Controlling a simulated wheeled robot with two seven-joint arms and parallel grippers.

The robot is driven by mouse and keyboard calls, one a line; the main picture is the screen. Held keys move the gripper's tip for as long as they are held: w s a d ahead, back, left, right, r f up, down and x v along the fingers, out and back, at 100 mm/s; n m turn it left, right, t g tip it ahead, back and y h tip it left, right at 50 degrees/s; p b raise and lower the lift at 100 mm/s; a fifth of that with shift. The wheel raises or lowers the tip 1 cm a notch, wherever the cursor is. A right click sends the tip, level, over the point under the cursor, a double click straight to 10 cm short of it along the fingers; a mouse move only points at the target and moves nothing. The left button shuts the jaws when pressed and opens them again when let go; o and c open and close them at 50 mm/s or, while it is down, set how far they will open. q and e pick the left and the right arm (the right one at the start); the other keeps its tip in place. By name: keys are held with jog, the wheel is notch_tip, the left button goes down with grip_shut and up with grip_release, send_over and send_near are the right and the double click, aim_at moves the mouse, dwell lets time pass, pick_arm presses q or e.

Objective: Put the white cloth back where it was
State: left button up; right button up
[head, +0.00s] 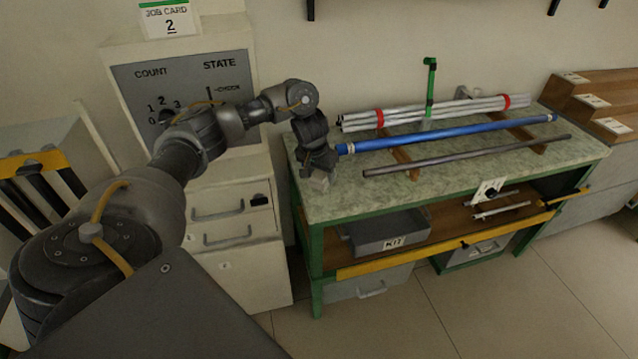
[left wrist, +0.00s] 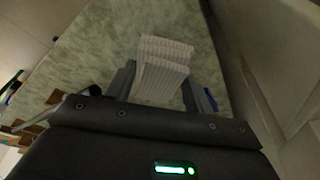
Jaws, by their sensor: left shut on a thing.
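The white cloth (left wrist: 165,66) is a folded, ribbed stack in the left wrist view. My left gripper (left wrist: 160,85) is shut on it, with a dark finger on either side. In the head view my left gripper (head: 317,172) points down over the left end of the green-topped bench (head: 340,205). A small pale bit of the cloth (head: 319,183) shows below its fingers there. I cannot tell whether the cloth touches the bench top. My right gripper is not in view.
A blue rod (head: 450,133) and a dark grey rod (head: 465,156) lie right of the gripper. Behind them is a red-banded bundle of pale rods (head: 405,116) and a green post (head: 430,85). A grey KIT tray (head: 388,232) is on the lower shelf. The bench's front left is clear.

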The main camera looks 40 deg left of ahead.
aim_at(320, 181)
pick_arm(q)
jog(key=shift+a+f, duration=0.2)
jog(key=shift+f, duration=0.4)
notch_tip(320, 181, down, 2)
jog(key=shift+f, duration=0.25)
jog(key=o, duration=0.9)
jog(key=shift+f, duration=0.1)
jog(key=shift+o, duration=0.2)
